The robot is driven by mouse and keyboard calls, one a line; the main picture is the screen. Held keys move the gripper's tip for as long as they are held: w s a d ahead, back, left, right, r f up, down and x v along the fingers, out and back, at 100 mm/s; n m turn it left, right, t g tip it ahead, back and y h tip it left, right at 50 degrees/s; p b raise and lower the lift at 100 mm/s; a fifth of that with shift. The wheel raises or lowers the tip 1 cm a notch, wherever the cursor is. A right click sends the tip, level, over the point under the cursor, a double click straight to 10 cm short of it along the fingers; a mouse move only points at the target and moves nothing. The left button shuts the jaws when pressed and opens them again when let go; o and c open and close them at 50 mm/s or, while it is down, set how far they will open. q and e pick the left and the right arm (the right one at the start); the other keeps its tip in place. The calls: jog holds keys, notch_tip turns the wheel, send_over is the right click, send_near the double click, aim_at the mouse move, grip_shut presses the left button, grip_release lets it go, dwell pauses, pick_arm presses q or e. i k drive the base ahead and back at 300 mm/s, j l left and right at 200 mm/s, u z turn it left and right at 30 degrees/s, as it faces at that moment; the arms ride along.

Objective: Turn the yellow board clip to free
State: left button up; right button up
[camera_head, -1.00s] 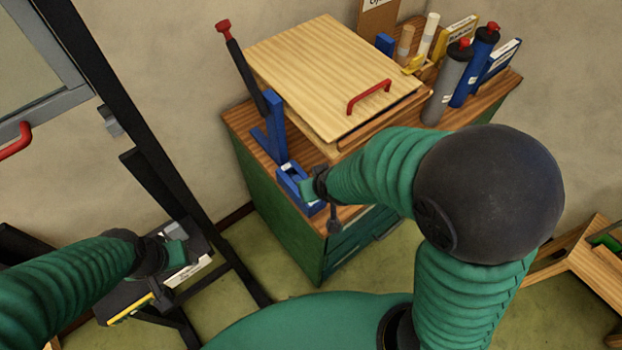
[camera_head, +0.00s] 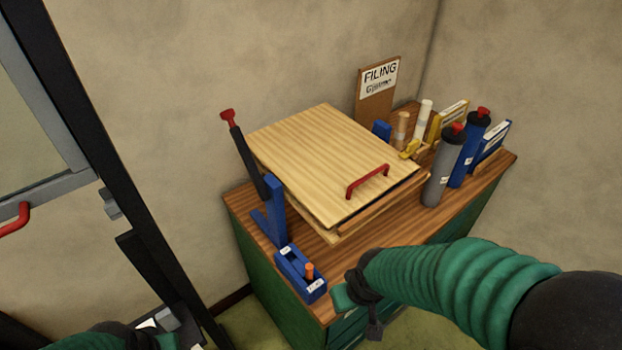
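A yellow clip (camera_head: 410,149) sits at the back right edge of the pale wooden board (camera_head: 315,155), which has a red handle (camera_head: 368,181) and lies on the cabinet. I cannot tell which way the clip is turned. My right gripper (camera_head: 343,298) is at the cabinet's front edge, just right of a blue holder (camera_head: 300,273), well in front of and below the clip. Its fingertips are small and partly hidden, so its opening is unclear. My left gripper (camera_head: 165,338) is at the bottom left edge, mostly cut off, far from the board.
A gray bottle (camera_head: 443,172) and a blue bottle (camera_head: 468,152) stand right of the board, near the clip. A black lever with a red knob (camera_head: 227,115) rises at the left. A dark frame (camera_head: 110,190) stands further left. A filing sign (camera_head: 378,88) is behind.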

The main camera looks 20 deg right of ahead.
aim_at(410, 150)
jog(key=z, duration=1.2)
